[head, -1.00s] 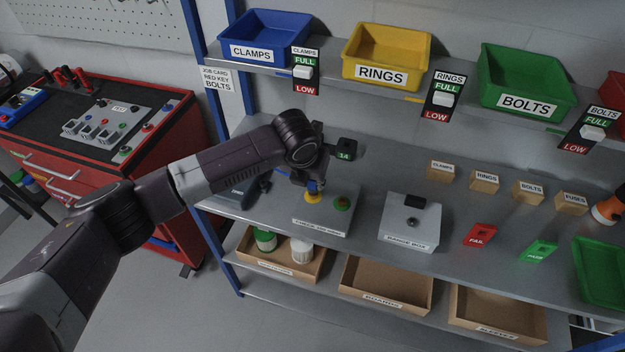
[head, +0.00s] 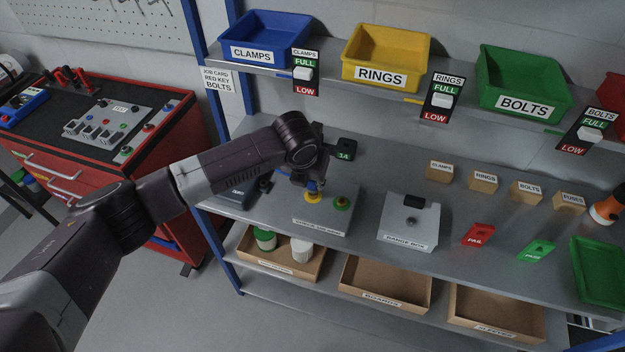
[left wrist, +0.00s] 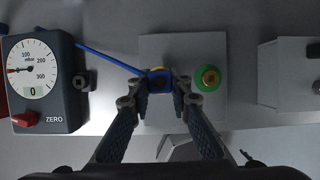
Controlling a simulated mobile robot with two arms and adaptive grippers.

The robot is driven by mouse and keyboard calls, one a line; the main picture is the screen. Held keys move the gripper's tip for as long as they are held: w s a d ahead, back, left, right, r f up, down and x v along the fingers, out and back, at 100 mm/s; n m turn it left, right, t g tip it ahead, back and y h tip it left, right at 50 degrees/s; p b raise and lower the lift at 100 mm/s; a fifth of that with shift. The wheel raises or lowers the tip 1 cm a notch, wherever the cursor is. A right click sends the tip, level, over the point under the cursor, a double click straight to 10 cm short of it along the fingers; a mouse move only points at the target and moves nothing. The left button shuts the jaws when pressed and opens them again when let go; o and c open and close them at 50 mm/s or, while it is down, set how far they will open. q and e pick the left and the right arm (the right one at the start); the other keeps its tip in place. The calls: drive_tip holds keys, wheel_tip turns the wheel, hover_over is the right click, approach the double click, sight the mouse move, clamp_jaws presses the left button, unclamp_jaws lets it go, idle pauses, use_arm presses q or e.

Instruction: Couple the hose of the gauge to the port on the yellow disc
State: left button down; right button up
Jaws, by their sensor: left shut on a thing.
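My left gripper (left wrist: 158,82) is shut on the end of the blue hose (left wrist: 108,58), which runs from the gauge (left wrist: 38,84). In the left wrist view the fingertips and the hose end are directly over the yellow disc (left wrist: 153,70) and hide its port, so I cannot tell whether the hose end is seated. In the head view my left gripper (head: 314,186) is just above the yellow disc (head: 312,197). The gauge (head: 237,192) is partly behind my arm; its digital display reads 0. My right gripper is not in view.
The green disc (left wrist: 210,78) with a brass port is right of the yellow one on the same pale plate (head: 322,222). A grey box (head: 408,222) stands farther right. A dark unit marked 14 (head: 343,149) is close behind my left gripper.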

use_arm(q)
drive_tip(key=shift+f, duration=0.65)
idle(0.8)
drive_tip(key=c, duration=1.7)
unclamp_jaws()
